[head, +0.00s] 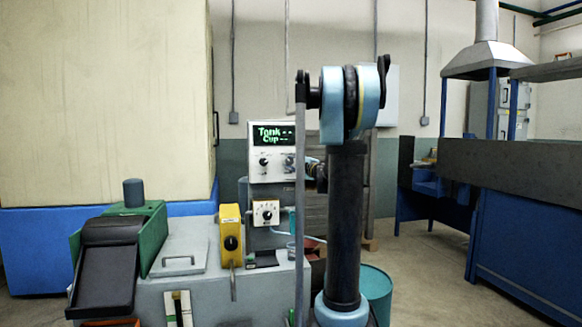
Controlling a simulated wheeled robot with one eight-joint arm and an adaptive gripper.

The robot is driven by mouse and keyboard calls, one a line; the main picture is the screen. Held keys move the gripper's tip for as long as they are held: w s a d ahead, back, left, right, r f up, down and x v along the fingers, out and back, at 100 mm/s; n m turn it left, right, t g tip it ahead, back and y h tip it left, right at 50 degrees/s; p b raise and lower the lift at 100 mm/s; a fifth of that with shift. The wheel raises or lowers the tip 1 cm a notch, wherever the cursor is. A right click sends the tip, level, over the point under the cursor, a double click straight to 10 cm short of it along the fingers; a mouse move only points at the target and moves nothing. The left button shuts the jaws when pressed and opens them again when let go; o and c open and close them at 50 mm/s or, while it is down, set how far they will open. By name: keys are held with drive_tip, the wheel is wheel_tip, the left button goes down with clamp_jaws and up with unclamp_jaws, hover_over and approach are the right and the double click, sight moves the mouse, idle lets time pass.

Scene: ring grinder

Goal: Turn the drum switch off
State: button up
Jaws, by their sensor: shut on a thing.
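A yellow switch box (231,243) with a round black knob stands on the grey machine, left of centre; I take it for the drum switch, but its label is unreadable. A white control panel (270,140) behind it shows green "Tank" and "Cup" text and has two knobs. My gripper (305,165) is small in view and partly hidden by my arm, at the panel's lower right. It is shut and seems to be on the panel's right knob (288,162); the contact is too small to see clearly. It is well apart from the yellow box.
A white dial box (265,213) sits below the panel. A green and black chute (110,255) stands at left on the grey machine. A teal drum (378,290) is behind my arm. Blue benches (525,235) stand at right, with open floor before them.

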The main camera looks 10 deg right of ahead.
drive_tip(key=shift+s+a+f+n, duration=0.1)
drive_tip(key=shift+a+n, duration=0.1)
drive_tip(key=shift+n, duration=0.4)
drive_tip(key=o, duration=1.1)
drive_tip(key=shift+c, duration=0.2)
drive_tip(key=shift+d, duration=0.1)
drive_tip(key=shift+s+d, duration=0.3)
drive_tip(key=shift+s, duration=0.15)
drive_tip(key=r+v, duration=0.1)
drive_tip(key=v, duration=0.9)
drive_tip(key=shift+s+d+f, duration=0.2)
drive_tip(key=shift+s+f, duration=0.1)
drive_tip(key=shift+f, duration=0.15)
drive_tip(key=shift+r, duration=0.1)
